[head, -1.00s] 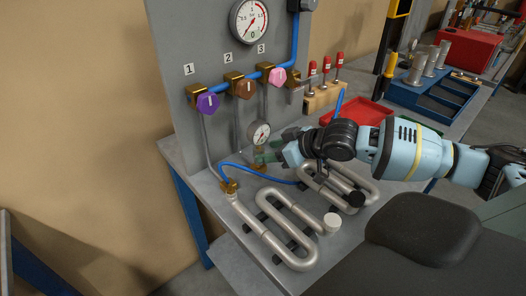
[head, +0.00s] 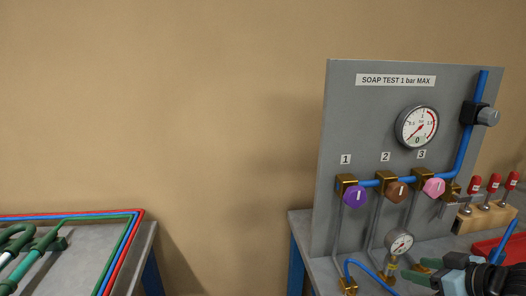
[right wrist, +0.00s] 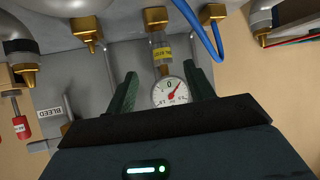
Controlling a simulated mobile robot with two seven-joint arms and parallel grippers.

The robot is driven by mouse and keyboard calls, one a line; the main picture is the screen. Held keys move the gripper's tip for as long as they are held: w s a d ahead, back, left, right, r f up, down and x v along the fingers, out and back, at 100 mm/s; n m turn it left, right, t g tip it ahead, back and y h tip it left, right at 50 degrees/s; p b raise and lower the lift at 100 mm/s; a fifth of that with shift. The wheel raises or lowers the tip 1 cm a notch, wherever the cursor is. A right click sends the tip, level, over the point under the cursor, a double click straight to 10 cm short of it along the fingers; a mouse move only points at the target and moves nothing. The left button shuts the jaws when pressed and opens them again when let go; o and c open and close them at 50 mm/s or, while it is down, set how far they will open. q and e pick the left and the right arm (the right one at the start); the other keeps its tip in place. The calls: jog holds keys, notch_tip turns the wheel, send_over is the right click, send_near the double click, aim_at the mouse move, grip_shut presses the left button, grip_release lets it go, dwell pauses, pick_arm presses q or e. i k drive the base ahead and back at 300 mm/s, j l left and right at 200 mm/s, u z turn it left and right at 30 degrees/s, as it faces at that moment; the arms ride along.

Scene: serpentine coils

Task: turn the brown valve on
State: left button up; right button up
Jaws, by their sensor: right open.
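The brown valve (head: 396,194) is a faceted knob on a brass body under label 2 on the grey panel. A short pale mark on its face looks about upright. It sits between the purple valve (head: 354,197) and the pink valve (head: 433,188). My right gripper (head: 422,270) is low at the right, below the valves and near the small gauge (head: 399,243), apart from the brown valve. In the right wrist view its green fingers (right wrist: 160,70) are spread, with the small gauge (right wrist: 171,92) showing between them. My left gripper is not in view.
A blue pipe (head: 462,150) runs along the valves and up the panel's right side. A large gauge (head: 417,127) reads near 0. A wooden block (head: 484,217) with red-handled tools and a red tray (head: 490,247) stand at right. A blue hose (head: 368,268) curves below the valves.

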aim_at(396, 192)
jog(key=k+l, duration=0.2)
jog(key=l, duration=0.2)
jog(key=k+l, duration=0.2)
jog(key=l, duration=0.15)
jog(key=k+l, duration=0.25)
jog(key=l, duration=0.15)
jog(key=k+l, duration=0.2)
jog(key=l, duration=0.15)
jog(key=k+l, duration=0.2)
jog(key=l, duration=0.2)
jog(key=k+l, duration=0.2)
jog(key=l, duration=0.15)
